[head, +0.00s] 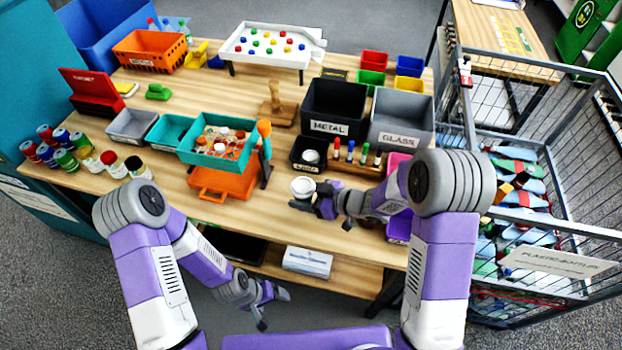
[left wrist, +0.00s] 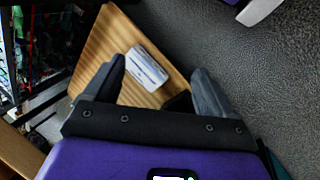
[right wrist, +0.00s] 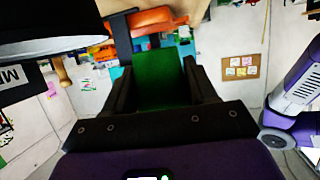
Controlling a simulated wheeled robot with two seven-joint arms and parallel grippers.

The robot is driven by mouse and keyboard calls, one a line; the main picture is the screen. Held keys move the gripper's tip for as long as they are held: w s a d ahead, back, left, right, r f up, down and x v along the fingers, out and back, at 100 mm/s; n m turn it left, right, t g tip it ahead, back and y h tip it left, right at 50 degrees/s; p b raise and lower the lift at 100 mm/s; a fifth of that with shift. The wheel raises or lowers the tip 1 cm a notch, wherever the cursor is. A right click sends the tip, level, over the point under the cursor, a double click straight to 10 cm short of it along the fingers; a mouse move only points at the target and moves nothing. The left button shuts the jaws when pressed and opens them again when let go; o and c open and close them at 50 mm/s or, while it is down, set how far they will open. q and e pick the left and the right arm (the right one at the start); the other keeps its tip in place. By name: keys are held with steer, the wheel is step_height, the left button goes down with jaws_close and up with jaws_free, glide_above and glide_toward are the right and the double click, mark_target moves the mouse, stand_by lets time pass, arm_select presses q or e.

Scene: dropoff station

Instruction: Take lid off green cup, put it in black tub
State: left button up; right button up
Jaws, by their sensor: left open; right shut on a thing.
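My right gripper (head: 313,197) is shut on the green cup (right wrist: 160,80), which fills the space between its fingers in the right wrist view. In the head view a white lid (head: 303,184) sits on top of the held cup, above the table's front edge; the cup's green body is mostly hidden there. A small black tub (head: 296,163) with a label stands just behind the held cup, with a white lid (head: 309,156) inside. My left gripper (head: 274,307) is open and empty, low in front of the table; its spread fingers (left wrist: 158,90) show in the left wrist view.
A large black METAL bin (head: 334,108) and grey GLASS bin (head: 401,122) stand behind the tub. A teal tray (head: 187,155) of lids is to the left. A white box (head: 308,261) lies on the lower shelf. A wire cage (head: 590,200) stands right.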

arm_select(q)
steer(key=shift+o, duration=1.1)
steer(key=shift+w, duration=0.3)
steer(key=w+a+r+m+g+y, duration=0.2)
steer(key=w+a+r+y, duration=0.2)
steer(key=w+a+r, duration=0.3)
steer(key=w+a+r+m+g+y, duration=0.2)
steer(key=w+a+r+m+y, duration=0.15)
steer(key=w+a+r, duration=0.5)
step_height(320, 180, up, 25)
steer(key=n+t+h, duration=0.3)
steer(key=n+t, duration=0.1)
steer(key=n, duration=0.5)
glide_above(303, 182)
step_height(303, 182, down, 11)
steer(key=shift+f, duration=0.15)
